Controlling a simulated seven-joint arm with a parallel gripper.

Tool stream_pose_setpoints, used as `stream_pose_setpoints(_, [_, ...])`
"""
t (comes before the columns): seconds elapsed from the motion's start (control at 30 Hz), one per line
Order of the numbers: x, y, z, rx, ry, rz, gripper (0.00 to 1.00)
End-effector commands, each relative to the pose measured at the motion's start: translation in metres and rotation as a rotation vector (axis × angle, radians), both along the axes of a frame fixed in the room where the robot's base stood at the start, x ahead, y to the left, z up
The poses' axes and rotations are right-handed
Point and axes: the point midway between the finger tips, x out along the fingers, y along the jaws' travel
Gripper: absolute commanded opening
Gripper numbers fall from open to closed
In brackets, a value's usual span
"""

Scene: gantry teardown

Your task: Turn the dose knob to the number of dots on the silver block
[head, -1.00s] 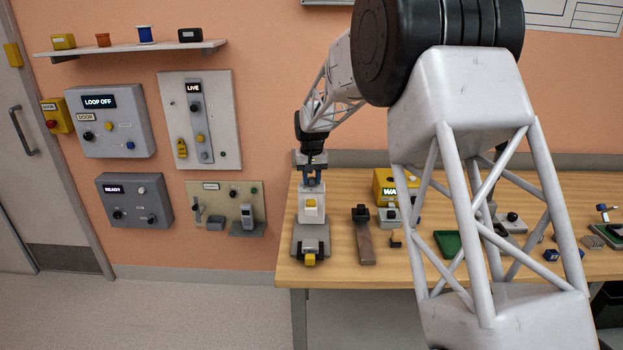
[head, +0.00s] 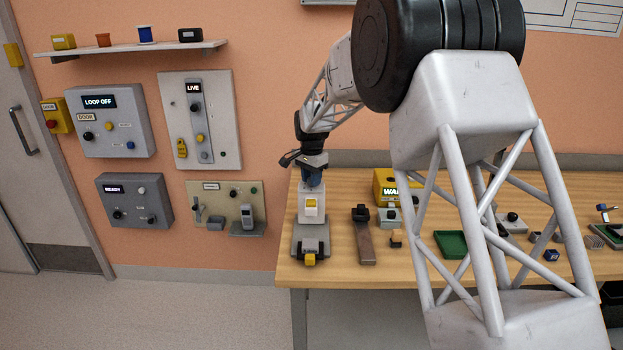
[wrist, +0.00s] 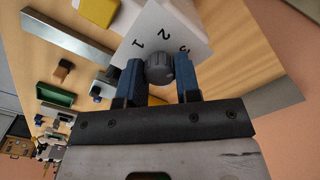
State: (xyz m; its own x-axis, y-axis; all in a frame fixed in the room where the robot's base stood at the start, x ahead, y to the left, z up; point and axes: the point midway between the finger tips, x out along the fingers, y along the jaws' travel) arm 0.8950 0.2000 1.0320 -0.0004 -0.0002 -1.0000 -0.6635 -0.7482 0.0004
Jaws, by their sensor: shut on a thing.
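The dose knob (wrist: 159,68) is round, dark grey and ribbed, on a white plate (wrist: 166,27) marked 1, 2 and 3. My gripper (wrist: 160,82) is shut on the knob, one blue finger on each side. Part of the plate is hidden behind the gripper, and I cannot read the setting for sure. In the head view my gripper (head: 312,180) is at the top of the white dosing unit (head: 311,211) at the table's left end; the knob is hidden there. I cannot pick out the silver block for sure, and no dots are readable.
Control panels (head: 110,120) hang on the wall at left.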

Motion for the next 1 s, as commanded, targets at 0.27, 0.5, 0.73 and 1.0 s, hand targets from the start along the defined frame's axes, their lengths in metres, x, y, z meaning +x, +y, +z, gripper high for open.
stream_pose_setpoints(0.27, [0.0004,0.0,0.0013,0.0,-0.001,-0.071,0.07])
stream_pose_setpoints(0.5, [0.0003,0.0001,0.0013,0.0,-0.001,-0.076,0.07])
stream_pose_setpoints(0.73, [0.0003,0.0001,0.0013,0.001,-0.002,-0.076,0.43])
stream_pose_setpoints(1.0, [0.0001,0.0,0.0006,0.001,-0.001,-0.075,0.56])
